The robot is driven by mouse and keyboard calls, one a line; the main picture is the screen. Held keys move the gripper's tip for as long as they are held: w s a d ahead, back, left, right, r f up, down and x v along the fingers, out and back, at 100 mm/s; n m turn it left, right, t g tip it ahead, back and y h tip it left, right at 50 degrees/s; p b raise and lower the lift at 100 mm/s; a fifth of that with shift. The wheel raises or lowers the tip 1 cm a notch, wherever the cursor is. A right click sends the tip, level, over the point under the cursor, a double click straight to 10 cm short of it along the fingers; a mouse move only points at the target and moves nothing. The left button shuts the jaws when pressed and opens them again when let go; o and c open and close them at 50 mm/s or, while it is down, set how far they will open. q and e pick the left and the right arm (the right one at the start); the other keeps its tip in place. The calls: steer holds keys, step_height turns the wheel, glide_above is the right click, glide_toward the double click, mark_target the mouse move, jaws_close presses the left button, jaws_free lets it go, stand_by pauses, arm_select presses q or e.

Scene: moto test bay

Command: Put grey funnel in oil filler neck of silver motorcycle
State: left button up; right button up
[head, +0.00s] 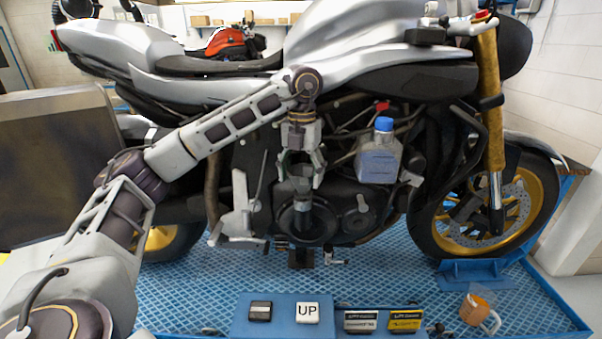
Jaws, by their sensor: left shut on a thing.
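The silver motorcycle (370,35) stands side-on across the head view, its front wheel at the right. My left gripper (303,180) points down in front of the dark engine, in the middle of the view. It is shut on the grey funnel (302,208), whose narrow part hangs downward in front of a round engine cover (325,222). The gripper's fingers hide part of the funnel. I cannot make out the oil filler neck, nor whether the funnel touches the engine. My right gripper is not in view.
A translucent bottle with a blue cap (381,155) shows before the engine; its support is unclear. The blue platform (400,270) has bare room.

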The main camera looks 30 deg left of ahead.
mark_target(301, 191)
arm_select(q)
steer(key=shift+f, duration=0.5)
stand_by(0.8)
steer(key=o, duration=1.1)
steer(key=shift+r, duration=0.3)
steer(key=shift+s+r, duration=0.1)
steer(key=shift+r, duration=5.6)
steer(key=shift+d, duration=0.1)
